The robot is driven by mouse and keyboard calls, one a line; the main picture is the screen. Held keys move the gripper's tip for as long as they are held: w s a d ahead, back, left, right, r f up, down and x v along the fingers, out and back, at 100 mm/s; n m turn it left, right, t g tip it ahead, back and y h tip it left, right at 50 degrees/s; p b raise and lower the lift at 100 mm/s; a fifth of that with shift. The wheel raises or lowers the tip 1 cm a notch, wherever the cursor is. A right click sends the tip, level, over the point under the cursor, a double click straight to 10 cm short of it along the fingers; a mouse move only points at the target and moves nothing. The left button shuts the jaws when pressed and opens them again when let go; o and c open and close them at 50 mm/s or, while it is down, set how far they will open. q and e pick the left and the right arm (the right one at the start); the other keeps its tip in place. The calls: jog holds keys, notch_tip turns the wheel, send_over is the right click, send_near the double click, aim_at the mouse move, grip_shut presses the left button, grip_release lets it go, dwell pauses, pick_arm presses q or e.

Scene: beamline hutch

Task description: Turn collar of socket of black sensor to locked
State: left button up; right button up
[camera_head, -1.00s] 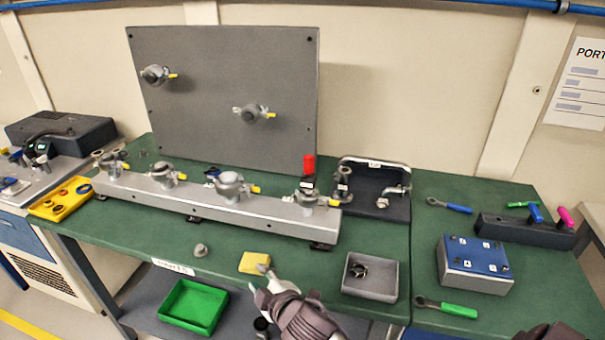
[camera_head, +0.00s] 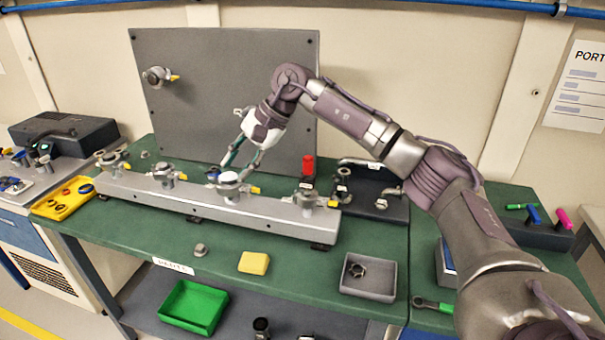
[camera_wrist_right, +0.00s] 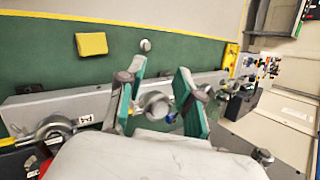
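My right gripper (camera_head: 241,167) is over the third socket (camera_head: 228,179) from the left on the grey rail, its two teal-padded fingers apart. In the right wrist view the open fingers (camera_wrist_right: 155,85) stand on either side of a round grey socket top (camera_wrist_right: 155,104); I cannot tell whether they touch it. A small blue part shows beside it. The socket has a yellow tab (camera_head: 254,190). I cannot clearly make out a black sensor; the socket's top looks pale and grey, and its far side is partly hidden by the fingers. My left gripper is not in view.
The grey rail (camera_head: 270,208) carries other sockets, one beside a red-topped part (camera_head: 308,166). A grey panel (camera_head: 200,60) stands behind. A yellow block (camera_head: 254,262), grey tray (camera_head: 368,293) and green bin (camera_head: 190,307) are in front. My right arm covers the right side.

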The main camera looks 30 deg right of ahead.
aim_at(305, 177)
jog(key=s+d+r+g+h, duration=0.1)
jog(key=s+d+r+h, duration=0.2)
jog(key=d, duration=0.5)
jog(key=s+d+r+h, duration=0.2)
jog(key=d+r, duration=0.2)
jog(key=d, duration=0.5)
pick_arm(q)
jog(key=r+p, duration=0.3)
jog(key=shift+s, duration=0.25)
pick_arm(e)
jog(key=shift+n, duration=0.3)
jog(key=x, duration=1.3)
jog(key=shift+d+f, duration=0.1)
jog(key=shift+f, duration=0.2)
jog(key=shift+c, duration=0.3)
grip_shut()
